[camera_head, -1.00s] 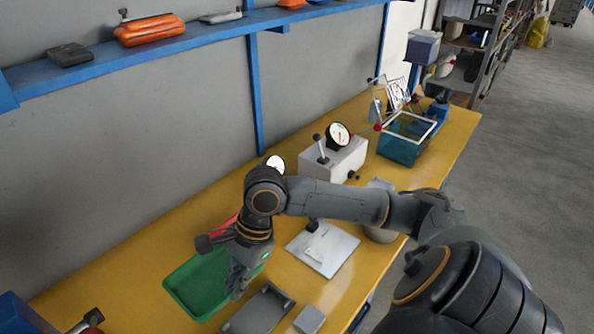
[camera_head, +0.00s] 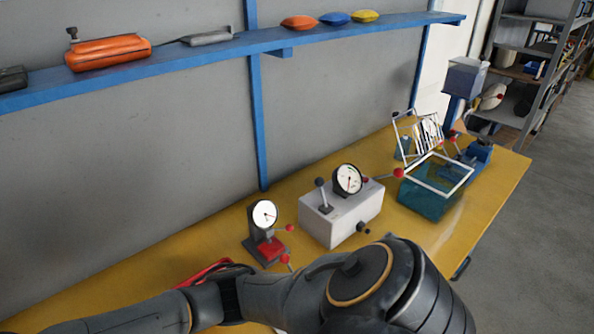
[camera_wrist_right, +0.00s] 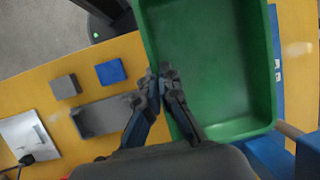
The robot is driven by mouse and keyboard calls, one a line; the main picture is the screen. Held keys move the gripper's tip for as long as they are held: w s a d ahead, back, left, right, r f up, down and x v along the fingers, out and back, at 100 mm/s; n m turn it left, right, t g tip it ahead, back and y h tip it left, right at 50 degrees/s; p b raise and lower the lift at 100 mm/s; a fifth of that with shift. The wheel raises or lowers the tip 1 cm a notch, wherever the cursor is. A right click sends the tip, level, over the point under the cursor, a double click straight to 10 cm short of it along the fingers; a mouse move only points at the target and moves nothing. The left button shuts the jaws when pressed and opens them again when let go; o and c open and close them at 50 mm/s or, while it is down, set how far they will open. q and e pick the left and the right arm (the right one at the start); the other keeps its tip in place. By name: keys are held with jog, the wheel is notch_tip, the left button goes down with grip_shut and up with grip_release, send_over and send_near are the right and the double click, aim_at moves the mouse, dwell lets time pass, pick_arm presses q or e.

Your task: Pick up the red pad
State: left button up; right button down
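A flat red block (camera_head: 271,249) sits on the base of the small dial gauge stand (camera_head: 259,221) on the yellow bench; it may be the red pad. A rounded orange-red pad (camera_head: 298,22) lies on the blue wall shelf. In the right wrist view, my right gripper (camera_wrist_right: 158,74) is over the left rim of a green tray (camera_wrist_right: 152,38). Its fingertips are close together with nothing visible between them. The tray's visible floor is empty. My left gripper is not in view.
A white gauge box (camera_head: 341,218) with a lever and a teal bin (camera_head: 432,202) stand farther right. A red-edged object (camera_head: 207,270) is partly hidden behind my arm. The wrist view shows a blue square (camera_wrist_right: 111,71), a grey block (camera_wrist_right: 65,87) and a grey fixture (camera_wrist_right: 103,116).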

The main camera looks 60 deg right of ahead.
jog(key=shift+w+a, duration=0.1)
jog(key=shift+a, duration=0.1)
jog(key=shift+w+d+f, duration=0.2)
jog(key=shift+w, duration=0.1)
jog(key=w+d+f, duration=0.2)
jog(key=w, duration=0.1)
jog(key=w+d+f, duration=0.5)
jog(key=w+f, duration=0.1)
jog(key=shift+w+d+f, duration=0.1)
jog(key=shift+w+d, duration=0.1)
jog(key=shift+d, duration=0.1)
jog(key=shift+w+d+f, duration=0.15)
jog(key=shift+w+f, duration=0.1)
jog(key=shift+f, duration=0.1)
jog(key=f, duration=0.3)
jog(key=shift+w+d+f, duration=0.25)
jog(key=shift+f, duration=0.15)
